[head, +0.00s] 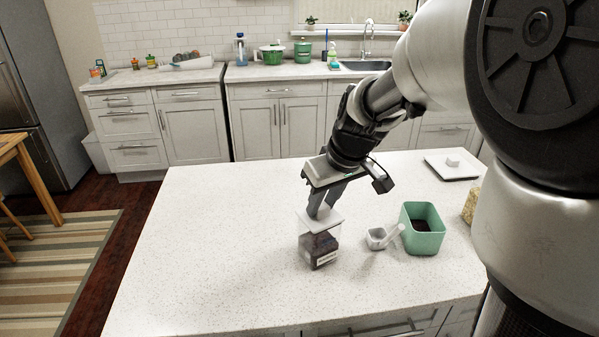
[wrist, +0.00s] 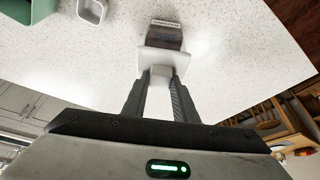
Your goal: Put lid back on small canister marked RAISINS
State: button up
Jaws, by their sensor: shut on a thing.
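The small clear canister (head: 319,252) with dark contents and a white label stands upright near the middle of the counter. It also shows in the wrist view (wrist: 165,37), with its label at the top. My gripper (head: 320,213) points down over it and is shut on the knob of a white square lid (head: 333,219). In the wrist view the fingers (wrist: 160,80) grip the lid (wrist: 147,60), which covers part of the canister. The lid is at or just above the canister's rim; I cannot tell whether it is seated. The label is too small to read surely.
A canister with yellowish contents (head: 469,206) is partly hidden by my arm. The counter's left side is clear.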

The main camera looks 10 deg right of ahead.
jog(key=o, duration=1.7)
jog(key=shift+r, duration=0.15)
jog(key=shift+r+p, duration=2.45)
jog(key=shift+r, duration=1)
jog(key=s+r+m+p, duration=0.1)
jog(key=s+r+p, duration=0.1)
jog(key=s, duration=0.5)
jog(key=s+d+r+m+t+h+p, duration=0.1)
jog(key=s+r+m+p, duration=0.1)
jog(key=s+r, duration=0.3)
jog(key=s+r+m+p, duration=0.1)
jog(key=s+r+p, duration=0.1)
jog(key=s, duration=0.6)
jog(key=shift+s+d+r+h, duration=0.2)
jog(key=shift+s+r+h, duration=0.15)
jog(key=shift+r, duration=0.3)
